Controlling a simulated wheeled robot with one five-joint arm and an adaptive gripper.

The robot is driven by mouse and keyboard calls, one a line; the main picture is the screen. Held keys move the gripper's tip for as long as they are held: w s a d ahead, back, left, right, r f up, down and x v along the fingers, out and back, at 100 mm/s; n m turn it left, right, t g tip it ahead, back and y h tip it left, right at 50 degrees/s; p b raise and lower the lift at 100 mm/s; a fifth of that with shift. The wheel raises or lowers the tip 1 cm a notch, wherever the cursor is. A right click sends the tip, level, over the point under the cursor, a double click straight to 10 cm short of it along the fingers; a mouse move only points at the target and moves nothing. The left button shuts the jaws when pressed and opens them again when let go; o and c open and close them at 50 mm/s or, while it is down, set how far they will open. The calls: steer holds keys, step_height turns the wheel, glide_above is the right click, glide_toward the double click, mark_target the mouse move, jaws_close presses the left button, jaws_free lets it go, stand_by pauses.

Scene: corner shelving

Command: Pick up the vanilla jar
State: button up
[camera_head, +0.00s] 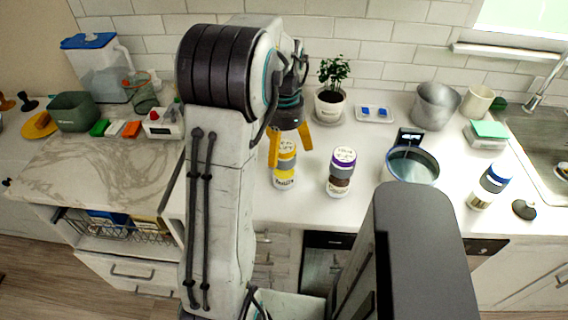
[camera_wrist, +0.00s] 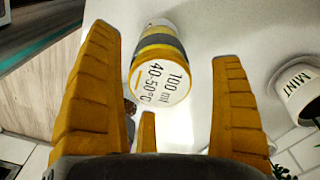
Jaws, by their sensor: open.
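The vanilla jar (camera_head: 285,178) is the one with yellow bands and a white label, standing upright on the white counter. In the wrist view the jar (camera_wrist: 161,68) shows between my fingers, its white top printed "100 ml 40-50°C" facing the camera. My gripper (camera_head: 290,154) is open just above and behind the jar, its yellow fingers pointing down. In the wrist view my gripper (camera_wrist: 166,45) has one finger on each side of the jar, with gaps visible, and holds nothing.
A purple-topped brown-banded jar (camera_head: 342,172) stands to the right, then a dark-rimmed pot (camera_head: 412,166). A blue-topped jar (camera_head: 489,187) is farther right. A potted mint plant (camera_head: 330,105) stands behind. Bare counter lies between the two nearer jars.

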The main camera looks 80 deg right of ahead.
steer(key=shift+f, duration=0.45)
steer(key=c, duration=1.3)
